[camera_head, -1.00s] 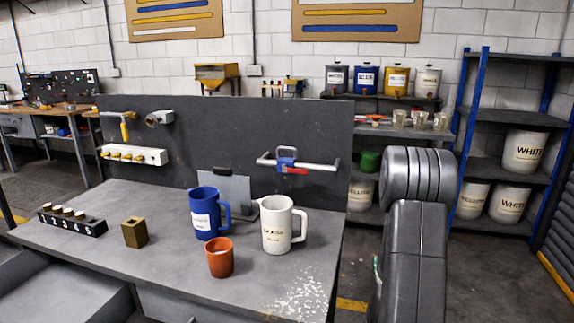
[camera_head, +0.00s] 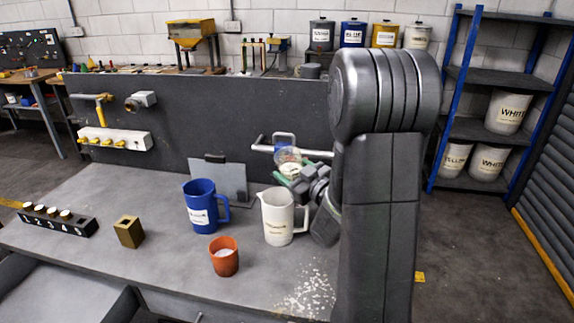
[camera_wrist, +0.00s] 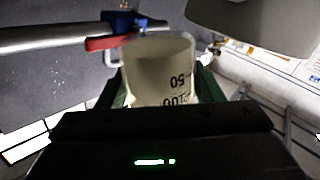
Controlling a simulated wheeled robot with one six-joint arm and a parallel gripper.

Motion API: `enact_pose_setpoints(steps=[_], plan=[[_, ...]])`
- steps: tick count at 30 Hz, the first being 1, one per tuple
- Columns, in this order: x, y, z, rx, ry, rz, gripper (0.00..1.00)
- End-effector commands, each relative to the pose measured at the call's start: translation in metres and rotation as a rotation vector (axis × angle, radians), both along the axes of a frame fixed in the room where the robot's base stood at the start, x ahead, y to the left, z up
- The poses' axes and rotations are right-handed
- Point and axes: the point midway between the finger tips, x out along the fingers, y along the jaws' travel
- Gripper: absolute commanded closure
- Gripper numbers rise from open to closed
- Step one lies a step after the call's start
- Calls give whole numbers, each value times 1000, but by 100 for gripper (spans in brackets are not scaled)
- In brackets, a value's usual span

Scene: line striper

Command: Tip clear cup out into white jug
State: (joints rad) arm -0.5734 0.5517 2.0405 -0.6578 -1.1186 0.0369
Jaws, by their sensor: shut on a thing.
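The clear cup (camera_head: 288,158) is in my gripper (camera_head: 292,170), above and behind the white jug in the head view. In the wrist view the cup (camera_wrist: 160,72) sits between the green fingers, with dark "50" and "100" marks upside down in the picture; it looks cloudy, and I cannot tell how full it is. The white jug (camera_head: 277,220) stands upright on the bench, its handle to the right and its spout to the left. The cup and jug look apart. My arm hides the area right of the jug.
A brass block (camera_head: 129,232) and numbered rack (camera_head: 58,220) are further left. A panel with a bar handle (camera_head: 262,146) rises behind. White specks mark the front right.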

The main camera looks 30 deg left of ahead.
Motion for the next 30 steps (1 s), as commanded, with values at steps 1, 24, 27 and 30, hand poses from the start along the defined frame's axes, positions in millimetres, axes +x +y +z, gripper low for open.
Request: enact_pose_setpoints(steps=[1,24,27,30], plan=[[2,-1,0,-10,-26,-2,69],[14,-7,-5,-287,-657,-1,69],[14,-7,-5,-287,-656,0,69],[14,-7,-5,-287,-655,0,69]])
